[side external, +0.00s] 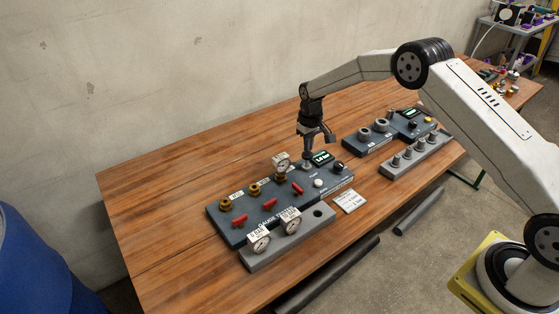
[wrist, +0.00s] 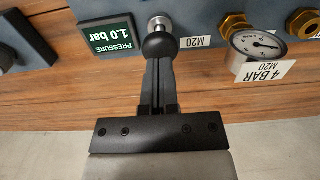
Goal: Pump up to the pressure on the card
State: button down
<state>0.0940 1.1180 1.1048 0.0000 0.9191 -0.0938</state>
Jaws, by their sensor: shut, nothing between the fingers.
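The dark gauge tester panel (side external: 228,233) lies on the wooden bench. My gripper (side external: 309,148) is shut and empty, pointing down over a metal pump plunger (side external: 307,164). In the wrist view my fingertips (wrist: 160,58) meet a rounded black knob (wrist: 160,44) on a metal stem; whether they press it I cannot tell. A 4 bar gauge (wrist: 256,43) sits on a brass M20 port, also seen in the side view (side external: 282,163). The white card (side external: 350,201) lies beside the panel, its print too small to read.
A grey tray (side external: 262,262) in front holds two gauges (side external: 259,242). Another station (side external: 368,145) stands right. The bench's left is clear.

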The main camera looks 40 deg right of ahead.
jog(key=shift+r, duration=0.1)
jog(key=shift+r, duration=2.4)
jog(key=shift+s+r, duration=0.1)
jog(key=shift+s+a+r, duration=0.2)
jog(key=shift+s+r, duration=0.15)
jog(key=shift+r, duration=0.05)
jog(key=s+a+r+t, duration=0.1)
jog(key=s+r, duration=0.1)
jog(key=s, duration=0.7)
jog(key=s+a+r, duration=0.2)
jog(key=s, duration=0.8)
jog(key=s+a+r+t, duration=0.1)
jog(key=s+a+r, duration=0.1)
jog(key=s, duration=0.8)
jog(key=shift+s+r+t, duration=0.15)
jog(key=shift+s+t, duration=0.1)
jog(key=shift+t, duration=0.05)
